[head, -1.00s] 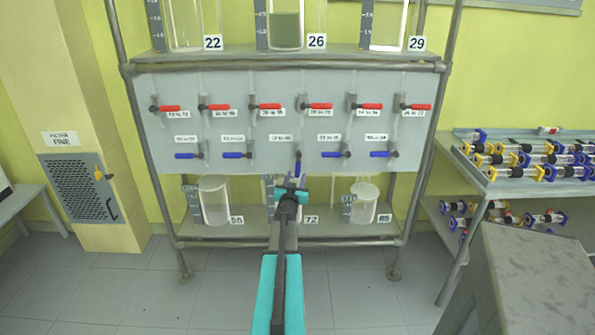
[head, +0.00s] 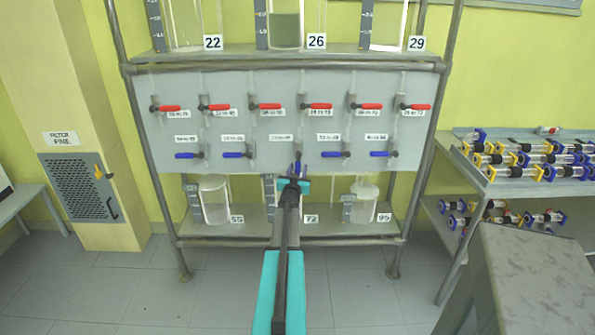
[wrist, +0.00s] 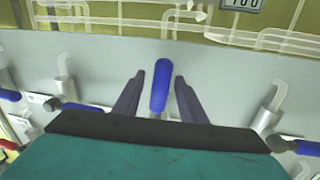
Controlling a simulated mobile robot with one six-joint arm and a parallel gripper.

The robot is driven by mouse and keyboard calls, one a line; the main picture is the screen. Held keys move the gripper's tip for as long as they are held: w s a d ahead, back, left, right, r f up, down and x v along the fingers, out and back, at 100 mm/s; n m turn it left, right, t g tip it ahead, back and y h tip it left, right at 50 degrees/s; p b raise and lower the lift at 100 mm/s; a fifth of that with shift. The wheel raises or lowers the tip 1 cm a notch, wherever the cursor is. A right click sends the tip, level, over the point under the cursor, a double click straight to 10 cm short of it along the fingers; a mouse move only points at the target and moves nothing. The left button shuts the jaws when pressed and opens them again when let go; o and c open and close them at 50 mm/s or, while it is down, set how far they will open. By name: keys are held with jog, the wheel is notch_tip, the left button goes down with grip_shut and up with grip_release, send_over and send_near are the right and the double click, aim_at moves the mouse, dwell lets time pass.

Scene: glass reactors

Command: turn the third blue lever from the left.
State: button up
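The third blue lever from the left (head: 298,166) hangs upright on the grey panel (head: 240,125), while the other blue levers lie sideways. My gripper (head: 293,180) is at its lower end. In the wrist view the blue lever (wrist: 160,85) stands between the two dark fingers of my gripper (wrist: 158,77). The fingers are open, with a visible gap on each side of the lever. In the head view my gripper partly hides the lever's lower end.
A blue lever (head: 234,155) is on the left and another (head: 332,155) on the right. Red levers (head: 265,106) run above. Glass vessels (head: 214,200) stand on the lower shelf (head: 250,222). A side table with small parts (head: 520,180) is at the right.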

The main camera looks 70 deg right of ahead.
grip_shut()
jog(key=shift+a, duration=0.25)
jog(key=shift+d, duration=0.2)
jog(key=shift+s, duration=0.1)
